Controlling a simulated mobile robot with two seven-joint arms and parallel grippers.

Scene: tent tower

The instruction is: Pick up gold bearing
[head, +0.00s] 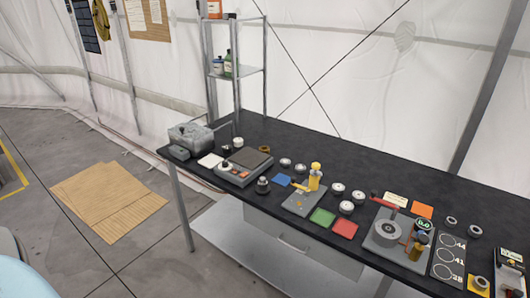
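Neither of my grippers is in the head view, and nothing is seen touching the ring.
Several silver ring-like parts (346,207) lie along the bench. A yellow-handled press (304,200), green and red pads (344,229) and a grey fixture (384,251) stand nearer the right. A metal shelf (237,72) stands behind. Cardboard (109,199) lies on the floor left.

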